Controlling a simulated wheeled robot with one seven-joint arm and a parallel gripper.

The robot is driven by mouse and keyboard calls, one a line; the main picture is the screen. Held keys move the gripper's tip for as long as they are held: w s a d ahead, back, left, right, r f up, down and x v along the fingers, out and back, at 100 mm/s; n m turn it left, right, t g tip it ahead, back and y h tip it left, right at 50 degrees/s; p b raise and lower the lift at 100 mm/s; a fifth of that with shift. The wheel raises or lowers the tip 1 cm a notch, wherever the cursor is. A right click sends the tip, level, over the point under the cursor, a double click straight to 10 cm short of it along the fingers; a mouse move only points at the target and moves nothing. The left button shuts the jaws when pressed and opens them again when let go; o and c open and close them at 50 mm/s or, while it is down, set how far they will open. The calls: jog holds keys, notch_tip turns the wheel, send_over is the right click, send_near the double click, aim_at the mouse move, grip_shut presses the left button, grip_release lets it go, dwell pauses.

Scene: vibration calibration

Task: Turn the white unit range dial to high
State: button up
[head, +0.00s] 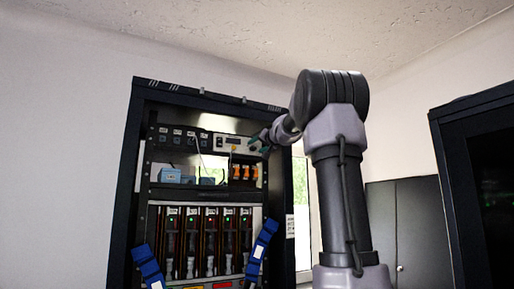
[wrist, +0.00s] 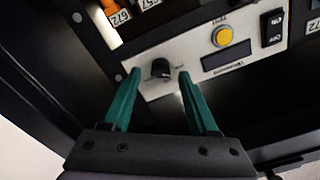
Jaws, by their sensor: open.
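The white unit (head: 232,143) is a white panel in the upper right part of the black rack. It also fills the upper middle of the wrist view (wrist: 200,66). Its range dial is a small black knob (wrist: 160,68) at the panel's end, with small marks beside it too small to read. My gripper (wrist: 156,76) has green fingers and is open. Its fingertips lie on either side of the dial in the wrist view; I cannot tell whether they touch it. In the head view my gripper (head: 263,138) is at the right end of the white unit and hides the dial.
A yellow button (wrist: 223,36), a dark display (wrist: 226,57) and a black rocker switch (wrist: 272,27) are on the same panel. Orange parts (head: 245,172) sit below it in the rack. Blue straps (head: 262,247) hang lower down. The rack's right side frame (head: 283,200) stands close to my gripper.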

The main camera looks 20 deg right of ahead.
jog(key=shift+w, duration=0.15)
grip_shut()
